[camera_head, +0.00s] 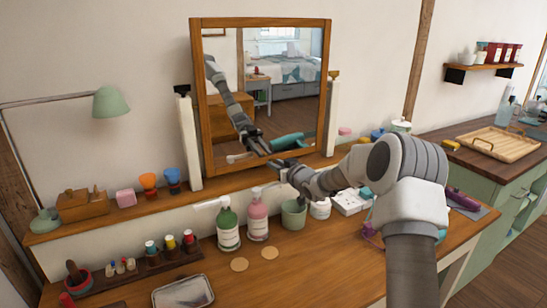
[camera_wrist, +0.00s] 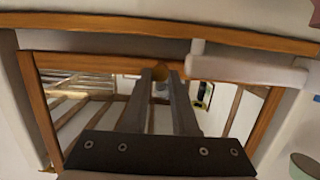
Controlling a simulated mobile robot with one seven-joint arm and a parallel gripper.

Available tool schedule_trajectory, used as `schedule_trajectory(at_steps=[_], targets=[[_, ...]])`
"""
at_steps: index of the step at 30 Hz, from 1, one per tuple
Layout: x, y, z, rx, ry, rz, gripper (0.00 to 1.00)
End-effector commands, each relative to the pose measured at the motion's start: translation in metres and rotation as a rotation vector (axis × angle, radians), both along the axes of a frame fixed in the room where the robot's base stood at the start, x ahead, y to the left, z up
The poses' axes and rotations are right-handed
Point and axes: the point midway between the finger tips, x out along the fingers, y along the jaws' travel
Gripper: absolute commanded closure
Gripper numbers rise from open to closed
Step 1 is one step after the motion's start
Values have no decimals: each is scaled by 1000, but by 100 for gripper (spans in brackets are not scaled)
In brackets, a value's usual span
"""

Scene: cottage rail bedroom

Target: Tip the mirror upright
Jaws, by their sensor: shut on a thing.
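The mirror (camera_head: 200,90) has a wooden frame and hangs between two white posts above the wooden shelf. Its glass reflects a bed and my arm. Its tilt is hard to judge from here. My gripper (camera_head: 278,164) is at the lower edge of the mirror, right of its middle. In the wrist view, my two fingers (camera_wrist: 161,75) reach to a wooden rail of the mirror frame (camera_wrist: 95,62). They are closed around a small brownish piece at that rail, mostly hidden between the fingertips.
Below stand a green pump bottle (camera_head: 228,232), a pink pump bottle (camera_head: 257,222) and a green cup (camera_head: 293,215). A pale cylinder (camera_wrist: 245,70) lies close beside my fingers. A lamp (camera_head: 110,102) stands left. The front desktop (camera_head: 310,265) has clear room.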

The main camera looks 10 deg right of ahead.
Motion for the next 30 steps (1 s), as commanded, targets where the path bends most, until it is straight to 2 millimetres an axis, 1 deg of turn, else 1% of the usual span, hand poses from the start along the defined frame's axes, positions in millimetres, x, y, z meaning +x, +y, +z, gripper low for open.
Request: schedule_trajectory(at_steps=[1, 11, 12, 14, 15, 17, 26, 30], targets=[[-2, -1, 3, -2, 7, 0, 100], [-3, -1, 1, -5, 13, 0, 100], [-3, -1, 1, -5, 13, 0, 71], [-3, -1, 1, -5, 13, 0, 60], [-3, -1, 1, -5, 12, 0, 53], [-3, -1, 1, -5, 12, 0, 44], [-3, -1, 1, -5, 12, 0, 44], [-11, -4, 3, -5, 13, 0, 44]])
